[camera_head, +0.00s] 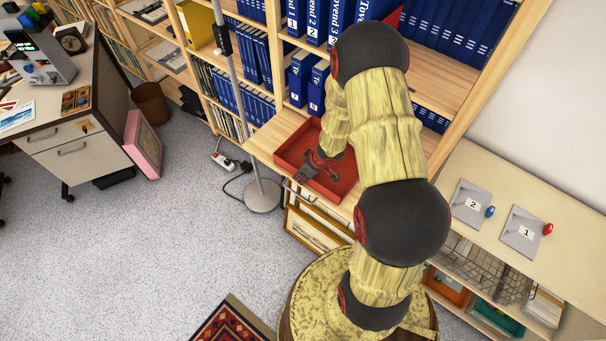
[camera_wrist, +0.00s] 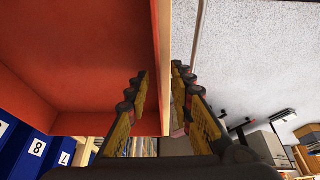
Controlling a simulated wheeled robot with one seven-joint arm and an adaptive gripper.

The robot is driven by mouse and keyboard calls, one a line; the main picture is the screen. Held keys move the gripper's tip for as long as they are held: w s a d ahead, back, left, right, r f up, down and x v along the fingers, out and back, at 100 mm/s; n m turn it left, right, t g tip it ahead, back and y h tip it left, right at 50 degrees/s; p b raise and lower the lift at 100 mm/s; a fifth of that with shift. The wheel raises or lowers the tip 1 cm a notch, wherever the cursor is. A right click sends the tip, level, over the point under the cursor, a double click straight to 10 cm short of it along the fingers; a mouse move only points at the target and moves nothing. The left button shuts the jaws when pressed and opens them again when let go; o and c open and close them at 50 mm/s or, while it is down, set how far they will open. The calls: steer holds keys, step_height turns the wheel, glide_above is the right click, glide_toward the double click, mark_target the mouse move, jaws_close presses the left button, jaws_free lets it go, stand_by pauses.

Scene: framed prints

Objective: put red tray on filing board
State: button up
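The red tray (camera_head: 289,153) lies on the wooden ledge of the bookcase, below blue binders. My gripper (camera_head: 318,168) is at the tray's front part, over its rim; my arm hides some of the tray's right side. In the wrist view, the tray (camera_wrist: 85,50) fills the upper left. My two fingers (camera_wrist: 160,92) stand apart, one against the tray side and one toward the floor side, with the tray's edge between them. Contact cannot be told. Two grey boards, marked 2 (camera_head: 465,192) and 1 (camera_head: 517,241), lie on the pale cabinet top; which thing is the filing board is unclear.
Blue binders (camera_head: 259,102) fill the shelves behind the tray. A lamp pole with a round base (camera_head: 262,197) stands left of the ledge. The pale cabinet top (camera_head: 490,165) has free room around the grey boards. Framed prints (camera_head: 310,235) lean below the ledge.

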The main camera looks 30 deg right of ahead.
steer(key=s+d+r+m+h+p, duration=0.1)
steer(key=r+h+p, duration=0.1)
steer(key=r, duration=1.1)
steer(key=s+d+r+m+t+h+p, duration=0.1)
steer(key=r+h+p, duration=0.1)
steer(key=r, duration=1)
steer(key=s+d+r+m+h+p, duration=0.1)
steer(key=r+p, duration=0.1)
steer(key=r, duration=1.1)
steer(key=s+a+r+y, duration=0.1)
steer(key=s+a+r, duration=0.5)
steer(key=s+a, duration=0.2)
steer(key=s+a+r+m+y, duration=0.1)
steer(key=s+a+r+y, duration=0.1)
steer(key=s+a+r, duration=0.3)
steer(key=s+a, duration=0.4)
steer(key=shift+a+r+y, duration=0.15)
steer(key=shift+r+y, duration=0.15)
steer(key=shift+r, duration=0.05)
steer(key=shift+f, duration=0.1)
